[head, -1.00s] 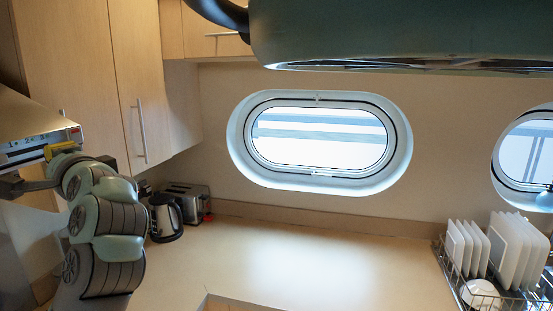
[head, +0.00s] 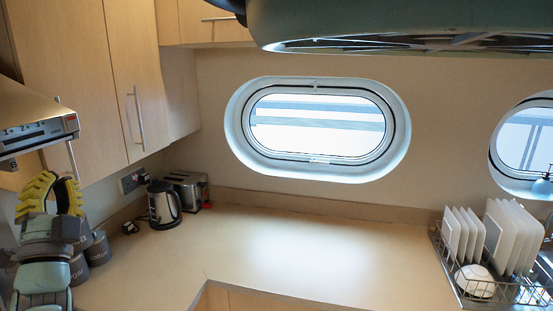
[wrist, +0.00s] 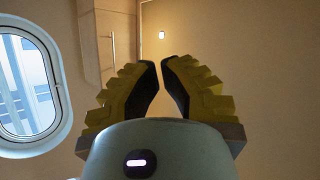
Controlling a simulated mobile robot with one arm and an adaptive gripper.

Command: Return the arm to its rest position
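My gripper (head: 58,182) points upward at the left edge of the head view, in front of the counter corner and below the range hood. It has yellow ribbed fingers with dark inner pads. In the wrist view the gripper (wrist: 160,62) shows its two fingers drawn together, the tips almost meeting with only a thin gap. Nothing is held between them. My arm is folded up at the lower left of the head view, and its lower part is cut off by the frame.
The range hood (head: 36,128) and wall cabinets (head: 75,75) are near the gripper. Dark canisters (head: 97,248) stand beside it. A kettle (head: 164,204) and toaster (head: 187,189) are behind. The middle counter (head: 270,245) is clear. A dish rack (head: 478,290) stands at right.

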